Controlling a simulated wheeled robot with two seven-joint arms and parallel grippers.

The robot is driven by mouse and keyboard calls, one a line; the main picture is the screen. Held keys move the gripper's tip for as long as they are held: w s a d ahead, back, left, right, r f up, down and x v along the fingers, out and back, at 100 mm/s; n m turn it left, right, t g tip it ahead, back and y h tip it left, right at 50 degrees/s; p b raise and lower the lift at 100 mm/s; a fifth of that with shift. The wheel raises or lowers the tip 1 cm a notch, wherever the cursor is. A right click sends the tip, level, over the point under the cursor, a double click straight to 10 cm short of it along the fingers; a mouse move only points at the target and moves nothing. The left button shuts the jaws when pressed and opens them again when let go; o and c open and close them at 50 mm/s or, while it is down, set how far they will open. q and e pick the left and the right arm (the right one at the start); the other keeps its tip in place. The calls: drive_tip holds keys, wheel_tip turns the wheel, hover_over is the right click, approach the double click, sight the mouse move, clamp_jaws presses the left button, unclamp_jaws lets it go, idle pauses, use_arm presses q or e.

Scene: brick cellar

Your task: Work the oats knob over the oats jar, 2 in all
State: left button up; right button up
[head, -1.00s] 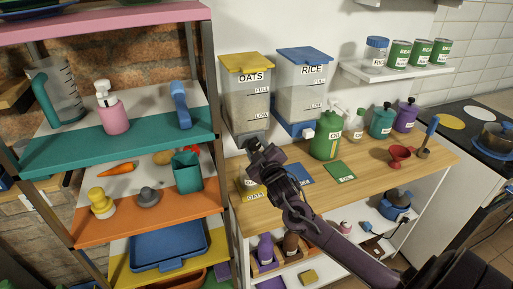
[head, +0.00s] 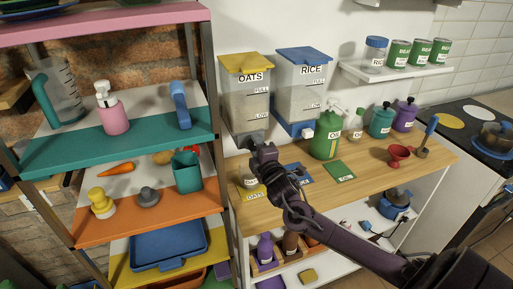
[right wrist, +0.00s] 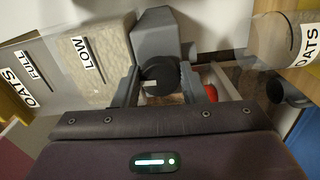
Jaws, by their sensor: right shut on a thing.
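The oats dispenser (head: 246,92), clear with a yellow lid and a grey outlet, hangs on the wall, partly filled. Its dark round oats knob (right wrist: 160,75) sits on the grey outlet in the right wrist view. My right gripper (head: 258,148) is at the outlet, and its fingers are shut on the knob. The oats jar (head: 249,180) stands below on the yellow OATS mat (head: 256,197), partly hidden by the gripper. In the right wrist view the clear jar (right wrist: 283,38) has pale oats inside. My left gripper is not in view.
The rice dispenser (head: 302,85) hangs just to the right, above a blue mat (head: 302,174). A shelf rack (head: 208,120) stands close on the left.

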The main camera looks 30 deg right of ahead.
drive_tip(key=shift+n, duration=0.3)
drive_tip(key=o, duration=1)
drive_tip(key=shift+s+a+f, duration=0.15)
drive_tip(key=shift+s+f, duration=0.05)
drive_tip(key=shift+s, duration=0.3)
drive_tip(key=b+v, duration=0.2)
drive_tip(key=v, duration=0.4)
drive_tip(key=shift+s+a+r, duration=0.1)
drive_tip(key=shift+s+r, duration=0.05)
drive_tip(key=shift+s, duration=0.2)
